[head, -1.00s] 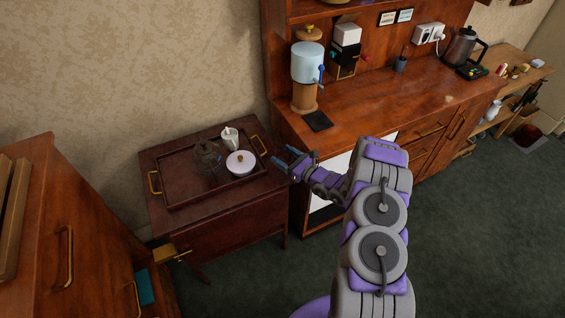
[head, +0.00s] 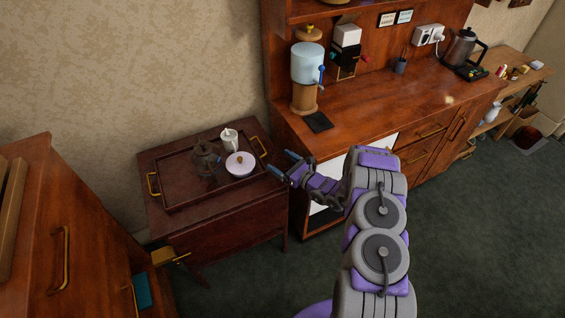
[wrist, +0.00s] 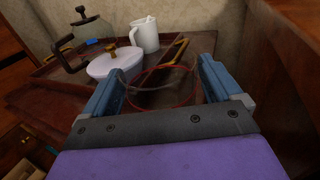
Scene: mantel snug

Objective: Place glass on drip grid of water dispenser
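My gripper (head: 282,163) is just right of the side table, below and left of the water dispenser (head: 307,68). In the wrist view its fingers (wrist: 160,60) stand apart with a clear glass (wrist: 163,105) between them. The glass shows mainly as a thin red ring, nearly filling the gap; its walls are hard to see. I cannot make the glass out in the head view. The dispenser has a pale blue tank, a blue tap and a wooden base. The dark square drip grid (head: 318,122) lies bare at its foot, near the counter's front edge.
A tray (head: 176,203) on the side table holds a dark glass teapot (head: 206,160), a lidded white bowl (head: 240,165) and a white jug (head: 229,140). A kettle (head: 461,48) stands farther right on the counter (head: 400,100), whose middle is clear.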

